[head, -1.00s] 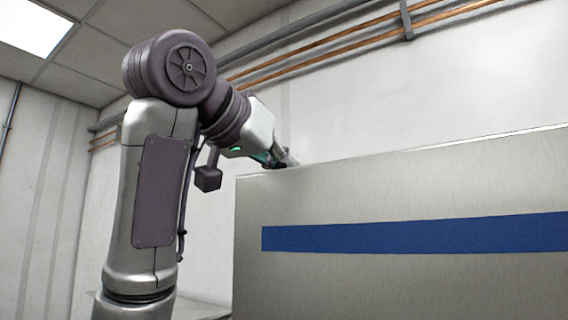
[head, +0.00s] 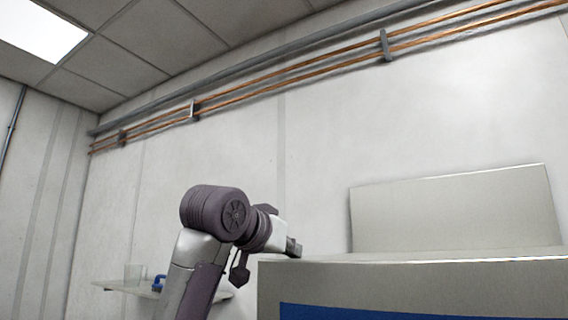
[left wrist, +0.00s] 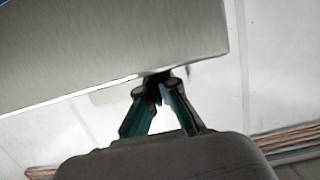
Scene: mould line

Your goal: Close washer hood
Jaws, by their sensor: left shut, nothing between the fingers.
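The washer hood (head: 420,288) is a large brushed-steel box with a blue stripe at the lower right of the head view. Its front top edge and a sliver of its top show. Its lower part is outside the picture. My left gripper (head: 293,247) is at the hood's top left corner, with its fingers shut and empty. In the left wrist view, the fingertips (left wrist: 158,83) meet at the edge of the hood's steel panel (left wrist: 110,50). They appear to touch or nearly touch it. My right gripper is not in view.
A steel panel (head: 450,212) stands upright behind the hood's top. A shelf (head: 125,288) at the lower left holds a clear container (head: 134,273) and a blue item (head: 159,283). Copper pipes (head: 300,85) run along the back wall, well above the arm.

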